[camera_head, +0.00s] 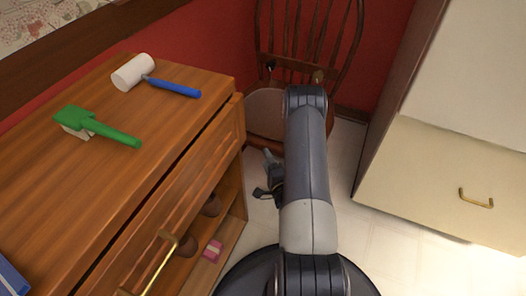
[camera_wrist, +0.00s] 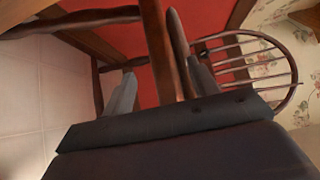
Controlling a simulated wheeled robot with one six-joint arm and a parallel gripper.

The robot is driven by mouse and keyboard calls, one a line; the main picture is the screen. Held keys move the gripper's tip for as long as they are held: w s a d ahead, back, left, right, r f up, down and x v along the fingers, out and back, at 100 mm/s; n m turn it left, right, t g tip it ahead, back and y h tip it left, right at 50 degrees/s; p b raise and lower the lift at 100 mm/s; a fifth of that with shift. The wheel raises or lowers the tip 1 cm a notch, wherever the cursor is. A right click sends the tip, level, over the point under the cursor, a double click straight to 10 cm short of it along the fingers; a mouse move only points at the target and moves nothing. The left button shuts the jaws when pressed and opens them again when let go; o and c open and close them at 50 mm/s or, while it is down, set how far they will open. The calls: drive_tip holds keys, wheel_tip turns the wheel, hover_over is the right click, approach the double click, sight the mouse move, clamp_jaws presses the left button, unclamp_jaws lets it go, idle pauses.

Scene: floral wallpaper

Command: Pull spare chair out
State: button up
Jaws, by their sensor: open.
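The wooden spare chair (camera_head: 266,112) stands at the back against the red wall, in the gap between the wooden cabinet and the pale cabinet. Its spindle back rises behind my arm, which hides part of the seat and legs. My gripper (camera_head: 268,180) is low, below the front of the seat, partly hidden by my arm. In the wrist view my gripper (camera_wrist: 162,78) is open, with a dark wooden chair leg (camera_wrist: 156,42) showing between its fingers. I cannot tell whether either finger touches it. The rounded spindle back (camera_wrist: 285,72) shows at right.
A wooden cabinet (camera_head: 190,120) with a brass-handled drawer stands at left, bearing a white-headed mallet (camera_head: 134,72) and a green brush-like tool (camera_head: 105,130). Its open shelf holds a pink box (camera_head: 213,250). A pale cabinet (camera_head: 440,180) stands at right. Pale floor (camera_head: 345,165) lies between.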

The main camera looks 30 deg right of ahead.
sight(263, 147)
drive_tip(key=s, duration=0.5)
drive_tip(key=shift+s+a+p, duration=0.1)
drive_tip(key=shift+a+p, duration=0.2)
drive_tip(key=shift+a, duration=0.05)
drive_tip(key=w, duration=0.3)
drive_tip(key=w+d+b, duration=0.1)
drive_tip(key=w, duration=0.3)
drive_tip(key=w+b, duration=0.1)
drive_tip(key=w, duration=0.3)
drive_tip(key=shift+d, duration=0.2)
drive_tip(key=shift+d+r, duration=0.1)
drive_tip(key=shift+d, duration=0.05)
drive_tip(key=shift+w+d, duration=0.2)
drive_tip(key=shift+d, duration=0.05)
drive_tip(key=shift+s, duration=0.1)
